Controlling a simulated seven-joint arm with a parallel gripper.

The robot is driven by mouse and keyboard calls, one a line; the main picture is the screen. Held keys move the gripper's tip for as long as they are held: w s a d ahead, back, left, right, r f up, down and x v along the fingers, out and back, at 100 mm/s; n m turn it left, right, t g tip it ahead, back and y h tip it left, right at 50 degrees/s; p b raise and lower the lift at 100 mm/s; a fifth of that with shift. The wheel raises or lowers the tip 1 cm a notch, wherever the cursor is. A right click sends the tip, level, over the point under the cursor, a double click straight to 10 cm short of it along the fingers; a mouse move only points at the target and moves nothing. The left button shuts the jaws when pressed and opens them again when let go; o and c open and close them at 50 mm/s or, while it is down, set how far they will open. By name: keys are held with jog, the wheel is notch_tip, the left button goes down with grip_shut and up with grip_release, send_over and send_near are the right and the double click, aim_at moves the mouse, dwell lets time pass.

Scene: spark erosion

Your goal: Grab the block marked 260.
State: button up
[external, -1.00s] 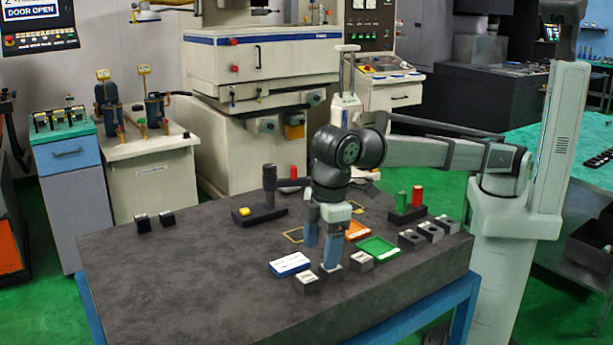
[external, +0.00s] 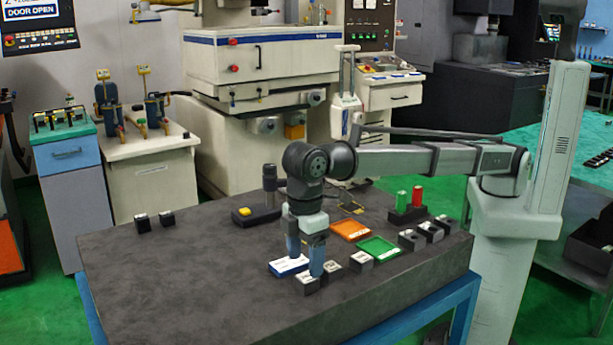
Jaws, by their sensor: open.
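Several small dark blocks with pale labelled tops stand on the grey table; the numbers are too small to read, so I cannot tell which is marked 260. Three stand in a row at the front: a near-left block (external: 304,286), a middle block (external: 332,269) and a right block (external: 362,262). Three more, with round marks on top, stand further right, one of them here (external: 411,241). Two others (external: 142,222) stand at the far left. My gripper (external: 305,263) is open and points down above the near-left block and the blue-rimmed white tray (external: 277,270). One finger partly hides that block; contact is unclear.
An orange tray (external: 350,230) and a green tray (external: 379,247) lie right of my gripper. Green and red cylinders (external: 418,196) stand in a dark holder behind. A dark stand with a yellow button (external: 244,211) is behind left. The table's left half is largely clear.

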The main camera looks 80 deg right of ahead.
aim_at(307, 277)
jog(key=shift+s+d+f, duration=0.1)
jog(key=shift+s+f, duration=0.05)
jog(key=shift+f, duration=2.5)
grip_shut()
